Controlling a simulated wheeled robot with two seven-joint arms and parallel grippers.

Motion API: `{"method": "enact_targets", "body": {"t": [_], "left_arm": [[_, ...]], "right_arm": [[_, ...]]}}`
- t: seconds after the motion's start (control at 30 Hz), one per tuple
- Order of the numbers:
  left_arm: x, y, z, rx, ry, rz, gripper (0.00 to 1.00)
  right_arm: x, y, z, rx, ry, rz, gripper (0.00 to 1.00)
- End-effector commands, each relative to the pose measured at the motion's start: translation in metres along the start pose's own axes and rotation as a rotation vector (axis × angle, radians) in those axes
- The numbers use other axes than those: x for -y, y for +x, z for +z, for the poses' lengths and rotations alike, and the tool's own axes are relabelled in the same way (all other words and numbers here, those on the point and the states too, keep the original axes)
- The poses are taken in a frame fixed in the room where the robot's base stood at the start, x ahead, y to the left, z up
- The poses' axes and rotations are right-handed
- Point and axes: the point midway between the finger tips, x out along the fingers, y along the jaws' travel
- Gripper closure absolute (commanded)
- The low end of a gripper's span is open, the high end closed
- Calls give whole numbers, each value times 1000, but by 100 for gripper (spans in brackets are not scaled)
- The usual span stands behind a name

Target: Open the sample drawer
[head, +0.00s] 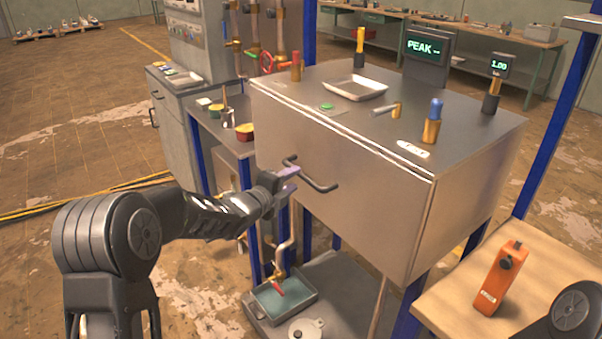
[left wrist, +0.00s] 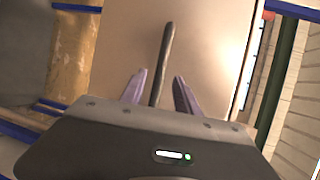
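The sample drawer (head: 350,195) has a wide plain metal front, which looks flush with its cabinet. A dark bar handle (head: 320,184) sticks out from the left half of this front. My left gripper (head: 288,178) is at the left end of the handle. In the left wrist view, the handle bar (left wrist: 163,62) runs between the two purple fingers of my left gripper (left wrist: 159,88), with a gap on each side. The gripper is open around the bar, not clamped on it. My right gripper is out of view; only part of my right arm shows at the lower right.
The cabinet top (head: 460,120) carries a metal tray (head: 355,88), a PEAK display (head: 430,60) and several small knobs. An orange device (head: 500,278) stands on a wooden table (head: 555,265) at the right. A teal-lined tray (head: 284,300) sits below the drawer.

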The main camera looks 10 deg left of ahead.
Motion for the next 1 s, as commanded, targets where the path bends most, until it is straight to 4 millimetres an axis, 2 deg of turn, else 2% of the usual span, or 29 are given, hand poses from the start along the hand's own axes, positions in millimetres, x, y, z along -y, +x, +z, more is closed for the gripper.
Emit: {"method": "enact_targets", "body": {"t": [0.1, 0.3, 0.67, 1.0], "left_arm": [[1, 20, 0, -1, 1, 1, 62], [1, 46, 0, -1, -1, 1, 62], [0, 53, 0, 0, -1, -1, 62], [0, 53, 0, 0, -1, -1, 88]], "right_arm": [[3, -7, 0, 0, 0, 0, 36], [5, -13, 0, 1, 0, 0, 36], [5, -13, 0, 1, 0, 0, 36], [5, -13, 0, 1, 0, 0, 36]]}}
